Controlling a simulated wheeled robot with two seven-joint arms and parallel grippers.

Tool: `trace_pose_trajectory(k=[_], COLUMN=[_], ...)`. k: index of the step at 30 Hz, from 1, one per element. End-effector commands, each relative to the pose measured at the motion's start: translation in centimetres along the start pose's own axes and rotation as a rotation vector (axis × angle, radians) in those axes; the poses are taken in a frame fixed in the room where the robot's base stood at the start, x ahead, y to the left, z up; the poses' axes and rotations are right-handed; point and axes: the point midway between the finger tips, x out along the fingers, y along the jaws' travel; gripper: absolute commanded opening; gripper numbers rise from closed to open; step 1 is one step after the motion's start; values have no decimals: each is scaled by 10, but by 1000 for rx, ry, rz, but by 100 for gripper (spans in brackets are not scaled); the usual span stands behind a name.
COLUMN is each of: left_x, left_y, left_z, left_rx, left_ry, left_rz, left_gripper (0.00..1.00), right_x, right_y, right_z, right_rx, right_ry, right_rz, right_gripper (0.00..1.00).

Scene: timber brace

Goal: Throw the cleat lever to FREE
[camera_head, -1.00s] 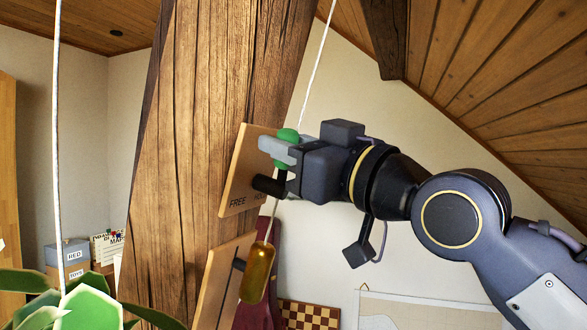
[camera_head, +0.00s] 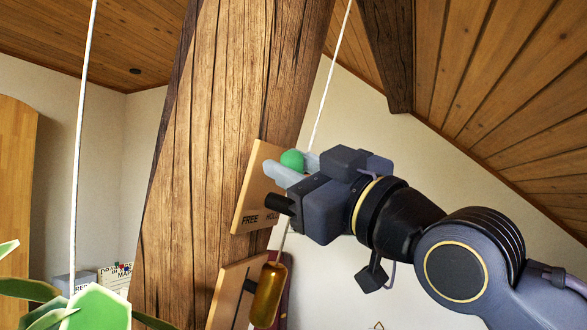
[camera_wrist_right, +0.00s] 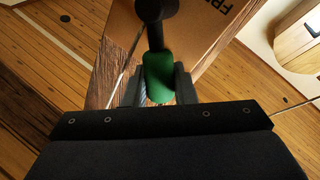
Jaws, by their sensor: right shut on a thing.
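The cleat lever has a green grip (camera_head: 292,160) and a dark pivot stub (camera_head: 279,203). It is mounted on a wooden board (camera_head: 255,178) on the timber post. "FREE" is printed at the board's lower left, with a partly hidden "HOLD" beside it. My right gripper (camera_head: 290,170) is shut on the green grip, its fingers to either side. In the right wrist view the grip (camera_wrist_right: 158,78) sits between the fingertips, joined by a black rod to a round black hub (camera_wrist_right: 157,8). My left gripper is out of view.
The thick timber post (camera_head: 215,150) stands left of the board. A second board (camera_head: 232,290) is below, with a brass-coloured weight (camera_head: 267,295) hanging by it on a white cord (camera_head: 330,80). A green plant (camera_head: 100,308) is at lower left.

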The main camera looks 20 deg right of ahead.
Motion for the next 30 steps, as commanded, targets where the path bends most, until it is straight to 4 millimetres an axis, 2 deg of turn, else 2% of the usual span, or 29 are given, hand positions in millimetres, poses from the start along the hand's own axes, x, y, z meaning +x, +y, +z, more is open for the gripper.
trace_pose_trajectory(k=[2,3,5,14,17,24,30], left_x=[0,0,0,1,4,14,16], left_y=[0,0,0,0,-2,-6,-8], left_z=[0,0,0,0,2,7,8], left_rx=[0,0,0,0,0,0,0], left_ry=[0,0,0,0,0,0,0], left_rz=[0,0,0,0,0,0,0], left_gripper=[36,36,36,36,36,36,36], right_x=[0,0,0,-3,-14,-55,-76], right_y=[0,0,0,0,0,-1,-1], right_z=[-1,-1,-1,0,0,1,0], right_rx=[-4,-4,-4,-2,-3,-2,-3], right_ry=[2,2,2,0,1,3,2], right_rz=[0,-1,-1,0,1,1,0], right_gripper=[0,27,34,34,34,34,34])
